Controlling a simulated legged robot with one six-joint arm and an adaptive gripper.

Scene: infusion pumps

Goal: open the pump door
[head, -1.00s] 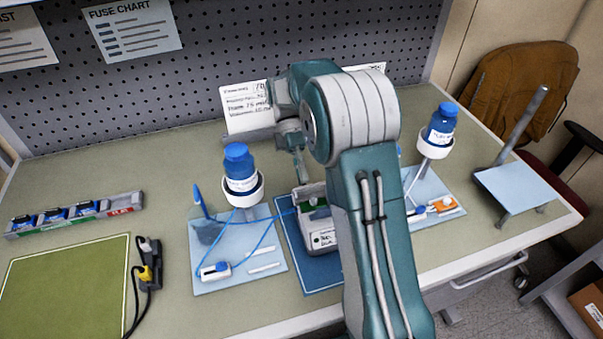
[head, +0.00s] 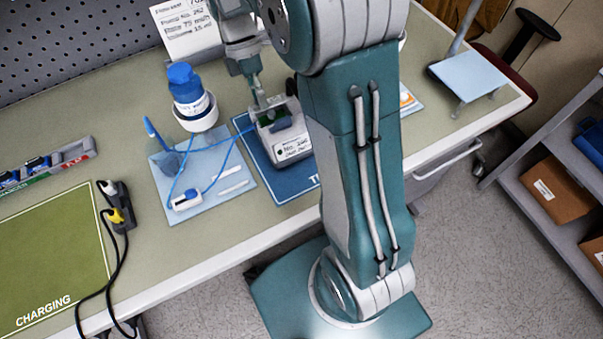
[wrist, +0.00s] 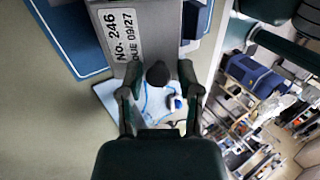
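The pump (head: 292,160) is a grey box on a blue mat (head: 262,178), with a white label reading No. 246. The label side of the pump (wrist: 142,30) fills the top of the wrist view. My gripper (head: 261,100) points down at the pump's far upper edge. In the wrist view my gripper (wrist: 158,80) has its fingers apart. A round dark knob (wrist: 157,74) shows between them, with visible gaps on both sides. I cannot tell whether the fingers touch it. How far the door stands open cannot be made out.
Left of the pump, a blue-capped bottle (head: 188,90) stands in a white holder near a light-blue mat (head: 208,203) with blue tubing. A card (head: 185,28) stands behind. A green charging mat (head: 50,255) with black cables (head: 118,225) lies left.

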